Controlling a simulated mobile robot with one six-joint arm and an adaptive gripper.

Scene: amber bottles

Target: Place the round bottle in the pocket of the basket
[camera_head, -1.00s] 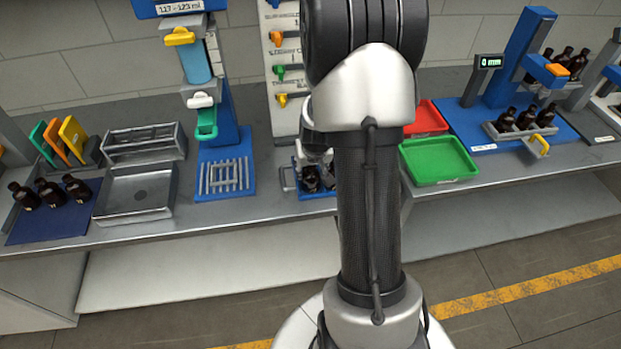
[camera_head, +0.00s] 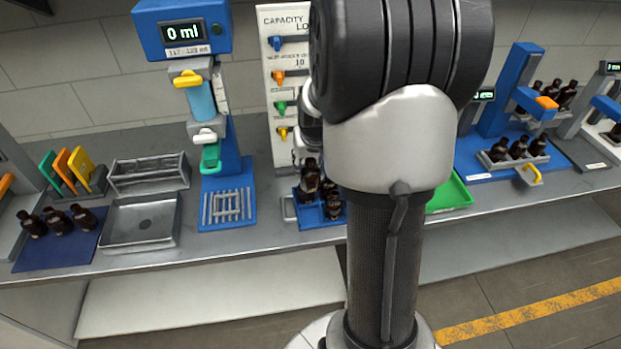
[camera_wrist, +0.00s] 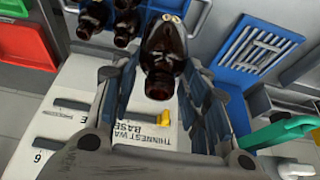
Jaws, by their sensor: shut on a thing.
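My gripper (camera_wrist: 162,70) is shut on a dark amber bottle (camera_wrist: 163,52) in the wrist view, its neck pointing toward the camera between the two fingers. Two more dark bottles (camera_wrist: 92,18) (camera_wrist: 126,24) stand behind it to the left, in or at the blue basket. In the head view the blue basket (camera_head: 318,224) stands on the bench just left of my arm, with dark bottles (camera_head: 333,206) in it. One bottle (camera_head: 310,178) there sits higher than its neighbours; I cannot tell whether it is the held one. My gripper is mostly hidden behind my arm there.
A blue dispenser (camera_head: 222,190) stands left of the basket, a lever board (camera_head: 283,75) behind it. A green tray (camera_head: 447,196) lies right of my arm. Farther left are metal trays (camera_head: 140,222) and a blue mat (camera_head: 55,250) with bottles. Scales with bottles stand at the right.

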